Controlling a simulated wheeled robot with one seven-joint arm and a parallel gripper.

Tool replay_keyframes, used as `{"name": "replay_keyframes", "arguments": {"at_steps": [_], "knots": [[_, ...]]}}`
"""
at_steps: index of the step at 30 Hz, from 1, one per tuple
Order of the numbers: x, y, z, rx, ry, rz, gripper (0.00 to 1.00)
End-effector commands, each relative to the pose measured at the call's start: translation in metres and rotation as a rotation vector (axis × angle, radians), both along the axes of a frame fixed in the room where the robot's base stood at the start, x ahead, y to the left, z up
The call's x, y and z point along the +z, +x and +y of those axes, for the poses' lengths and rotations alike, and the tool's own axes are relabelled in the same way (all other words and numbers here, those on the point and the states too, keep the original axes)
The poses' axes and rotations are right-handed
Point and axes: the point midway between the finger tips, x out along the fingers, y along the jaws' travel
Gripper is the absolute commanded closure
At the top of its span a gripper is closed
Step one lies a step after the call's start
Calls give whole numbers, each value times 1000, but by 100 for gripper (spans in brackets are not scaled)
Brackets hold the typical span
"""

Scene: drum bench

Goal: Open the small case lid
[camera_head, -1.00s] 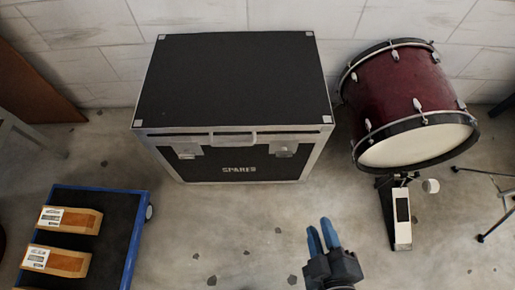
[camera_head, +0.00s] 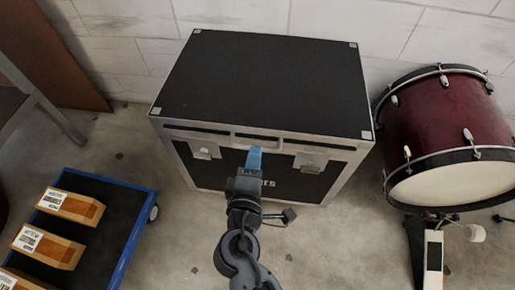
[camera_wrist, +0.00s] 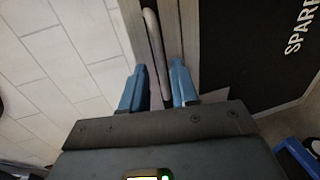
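The black case (camera_head: 270,80) with metal edges stands against the wall, its lid (camera_head: 275,75) down flat. A pale handle (camera_head: 270,141) runs along the lid's front edge, with latches (camera_head: 205,149) on the front below it. My gripper (camera_head: 254,159) is at the middle of the case front, just below the handle, covering part of the white lettering. In the wrist view, the two blue fingers (camera_wrist: 158,85) are spread apart. The handle (camera_wrist: 155,45) lies between them, with a gap to either side; I cannot tell whether any part touches.
A dark red drum (camera_head: 440,140) with a pedal (camera_head: 433,250) stands right of the case. A blue-edged cart (camera_head: 135,235) with several boxes (camera_head: 70,205) is at the lower left.

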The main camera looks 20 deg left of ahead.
Motion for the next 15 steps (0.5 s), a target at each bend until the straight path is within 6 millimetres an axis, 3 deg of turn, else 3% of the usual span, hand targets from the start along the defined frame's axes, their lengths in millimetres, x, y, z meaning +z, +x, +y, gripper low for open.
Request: {"name": "replay_keyframes", "arguments": {"at_steps": [7, 15], "knots": [[-7, 32, 9, 0, 2, 1, 71], [-9, 41, 12, 2, 2, 2, 71]]}}
